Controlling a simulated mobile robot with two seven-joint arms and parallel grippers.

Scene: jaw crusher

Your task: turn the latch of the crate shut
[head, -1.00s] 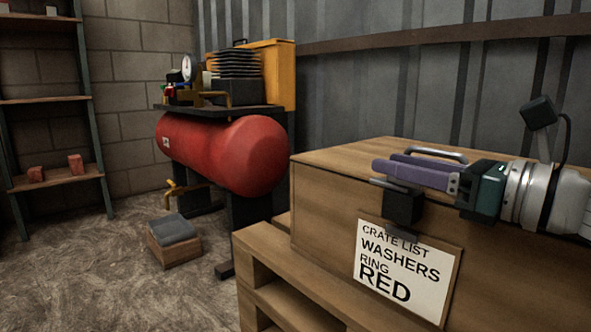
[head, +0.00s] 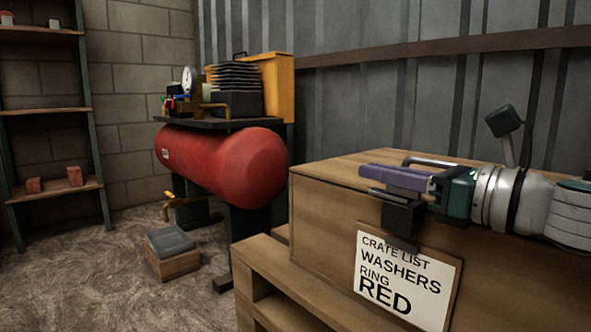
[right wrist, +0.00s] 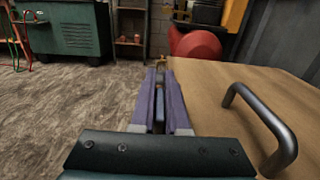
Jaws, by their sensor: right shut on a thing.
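The wooden crate (head: 330,215) stands on a pallet at the right, with a metal handle on its lid. The latch is a dark block (head: 402,218) at the crate's upper front edge, with a thin dark part just under my fingers. My right gripper (head: 366,172) comes in from the right with purple fingers lying level over the latch. It is shut on the latch's upper part; a dark piece (right wrist: 159,100) shows between the fingers in the right wrist view. The fingers hide much of the grip. My left gripper is not in view.
The handle (head: 432,161) rises from the lid close behind my fingers; it also shows in the right wrist view (right wrist: 262,120). A label board (head: 402,280) is on the crate's front. The pallet (head: 262,272) juts out left. A red tank (head: 222,160) stands further back.

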